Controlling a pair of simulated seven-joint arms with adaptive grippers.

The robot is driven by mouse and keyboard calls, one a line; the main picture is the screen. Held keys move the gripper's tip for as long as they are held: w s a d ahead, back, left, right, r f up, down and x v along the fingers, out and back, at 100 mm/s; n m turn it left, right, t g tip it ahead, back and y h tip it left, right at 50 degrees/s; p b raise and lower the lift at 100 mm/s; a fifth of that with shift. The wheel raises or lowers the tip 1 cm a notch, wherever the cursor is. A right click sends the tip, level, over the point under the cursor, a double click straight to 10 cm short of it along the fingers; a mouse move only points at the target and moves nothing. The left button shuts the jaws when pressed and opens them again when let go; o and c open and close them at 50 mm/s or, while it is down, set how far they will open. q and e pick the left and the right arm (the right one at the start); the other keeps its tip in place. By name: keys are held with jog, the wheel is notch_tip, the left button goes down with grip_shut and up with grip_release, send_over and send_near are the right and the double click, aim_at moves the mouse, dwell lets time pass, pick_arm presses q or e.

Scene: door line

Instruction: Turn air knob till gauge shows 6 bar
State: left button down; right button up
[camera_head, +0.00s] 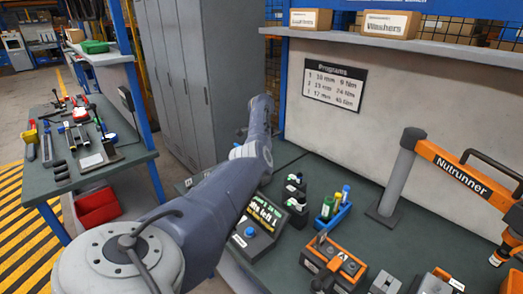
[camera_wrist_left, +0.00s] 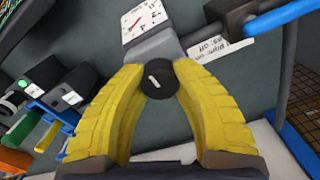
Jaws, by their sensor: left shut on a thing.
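The air knob (camera_wrist_left: 157,88) is black and round with a short white mark, in the middle of the left wrist view. My left gripper (camera_wrist_left: 160,76) has its yellow fingers shut on it, one tip at each side. The square white gauge (camera_wrist_left: 143,19) sits just beyond the knob on a grey body, with a red needle; its numbers are too small to read. In the head view my left arm reaches from the bottom left toward the back of the bench; the gripper, knob and gauge cannot be made out there. My right gripper is in neither view.
Black blocks with labels (camera_wrist_left: 44,72) and blue and green parts lie left of the knob in the wrist view. A blue bar (camera_wrist_left: 285,16) runs at the upper right. In the head view an orange nutrunner (camera_head: 455,167) stands right, and a display box (camera_head: 258,228) sits beside my arm.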

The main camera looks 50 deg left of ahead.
pick_arm(q)
jog(key=shift+s+f+m, duration=0.1)
jog(key=shift+f+m, duration=0.05)
jog(key=shift+m, duration=0.35)
jog(key=c, duration=0.9)
grip_release()
notch_tip(320, 180, up, 12)
dwell(0.4)
